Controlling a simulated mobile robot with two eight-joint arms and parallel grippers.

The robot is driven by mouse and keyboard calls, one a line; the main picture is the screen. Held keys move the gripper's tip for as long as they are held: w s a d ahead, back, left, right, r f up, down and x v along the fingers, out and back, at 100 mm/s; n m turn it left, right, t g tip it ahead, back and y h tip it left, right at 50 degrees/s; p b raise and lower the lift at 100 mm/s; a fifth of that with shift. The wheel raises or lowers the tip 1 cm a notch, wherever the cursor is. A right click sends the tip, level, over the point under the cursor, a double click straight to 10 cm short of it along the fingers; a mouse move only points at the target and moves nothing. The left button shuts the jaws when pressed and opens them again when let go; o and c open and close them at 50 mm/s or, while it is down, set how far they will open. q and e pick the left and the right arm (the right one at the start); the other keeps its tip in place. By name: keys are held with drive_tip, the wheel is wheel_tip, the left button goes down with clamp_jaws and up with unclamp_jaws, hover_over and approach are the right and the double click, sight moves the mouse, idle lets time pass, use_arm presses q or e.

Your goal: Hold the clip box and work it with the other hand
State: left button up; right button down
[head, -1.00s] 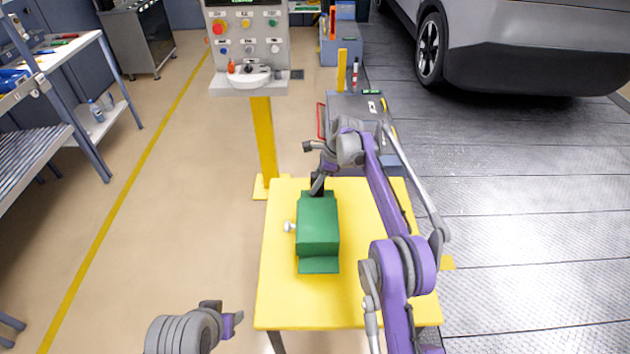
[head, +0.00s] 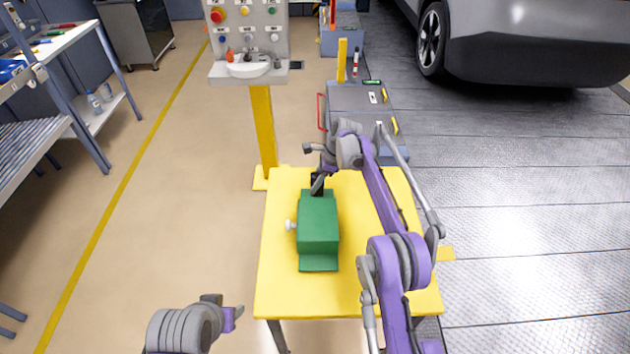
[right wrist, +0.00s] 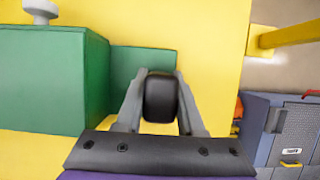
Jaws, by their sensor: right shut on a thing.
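The clip box is a green box (head: 318,222) on the yellow table, with a low green flange at its near end and a pale round knob (head: 291,225) on its left side. A black block (right wrist: 161,97) stands at the box's far end, over a green flange in the right wrist view. My right gripper (head: 317,184) reaches in from the far side and is shut on this black block, its two grey fingers on either side. My left gripper (head: 236,314) is low, left of the table's near corner, away from the box. Its finger gap is not clear.
The yellow table (head: 380,290) is otherwise clear. A control panel (head: 247,40) on a yellow post stands behind it. A grey cabinet (head: 350,97) with a red handle is beyond the table, a car (head: 540,45) at the upper right, shelving (head: 50,140) at the left.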

use_arm(q)
drive_tip(key=shift+f, duration=0.1)
idle(1.6)
drive_tip(key=o, duration=0.4)
drive_tip(key=shift+c, duration=0.2)
drive_tip(key=shift+w+d+r+n, duration=0.1)
drive_tip(key=shift+w+r+n, duration=0.15)
drive_tip(key=shift+w+n, duration=0.1)
drive_tip(key=w+d+f+n+g+h, duration=0.1)
drive_tip(key=w+n+g+h, duration=0.3)
drive_tip(key=w+n, duration=0.75)
drive_tip(key=w+f+n+g+h, duration=0.2)
drive_tip(key=w+n+h, duration=0.35)
drive_tip(key=w, duration=1.05)
drive_tip(key=shift+y, duration=0.25)
drive_tip(key=x, duration=1.1)
drive_tip(key=shift+w+d, duration=0.25)
drive_tip(key=shift+w, duration=0.05)
clamp_jaws()
